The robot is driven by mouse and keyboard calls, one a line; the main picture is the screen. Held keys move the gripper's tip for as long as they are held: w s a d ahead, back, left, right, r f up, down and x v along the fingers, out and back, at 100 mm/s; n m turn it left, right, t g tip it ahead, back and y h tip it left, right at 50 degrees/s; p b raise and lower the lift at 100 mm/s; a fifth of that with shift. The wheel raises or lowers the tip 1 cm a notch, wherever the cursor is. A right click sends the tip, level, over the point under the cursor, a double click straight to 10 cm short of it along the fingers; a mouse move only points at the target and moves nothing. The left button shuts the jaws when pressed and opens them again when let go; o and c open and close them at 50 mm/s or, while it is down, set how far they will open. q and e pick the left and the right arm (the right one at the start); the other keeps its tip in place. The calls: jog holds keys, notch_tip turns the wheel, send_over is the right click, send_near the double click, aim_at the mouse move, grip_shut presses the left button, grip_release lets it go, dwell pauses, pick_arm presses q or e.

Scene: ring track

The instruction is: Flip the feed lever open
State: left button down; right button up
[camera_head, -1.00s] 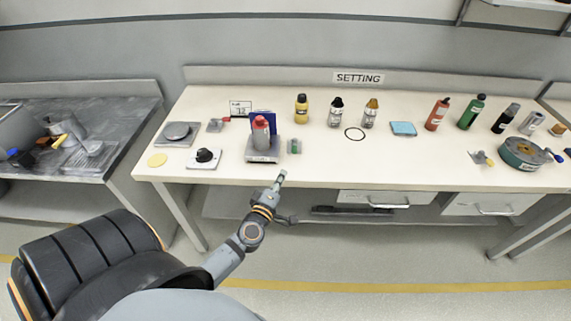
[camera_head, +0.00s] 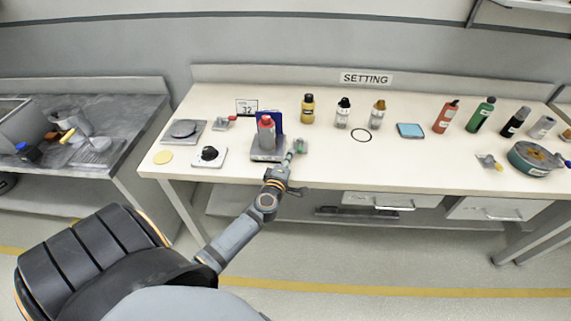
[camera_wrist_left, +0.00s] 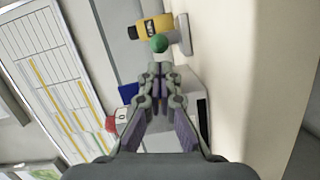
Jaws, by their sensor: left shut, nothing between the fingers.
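A small lever with a green knob (camera_head: 301,146) stands on the table just right of the stand with the grey, red-topped bottle. In the left wrist view its round green knob (camera_wrist_left: 159,44) is just beyond my fingertips, with a grey base plate (camera_wrist_left: 184,35) beside it. My left gripper (camera_head: 291,156) is shut and empty, close to the lever from the front. In the wrist view the closed fingers (camera_wrist_left: 159,74) point at the knob with a small apparent gap; contact is hard to tell. My right gripper is not in view.
The grey, red-topped bottle (camera_head: 266,130) stands on a grey stand (camera_head: 266,155) close left of my gripper. A yellow bottle (camera_head: 308,109) stands behind the lever. A red-handled lever (camera_head: 226,122) and a black knob plate (camera_head: 209,156) are farther left. The table front right of my gripper is clear.

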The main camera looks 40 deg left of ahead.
pick_arm(q)
jog(key=shift+w+a, duration=0.25)
jog(key=shift+w, duration=0.45)
jog(key=shift+d, duration=0.1)
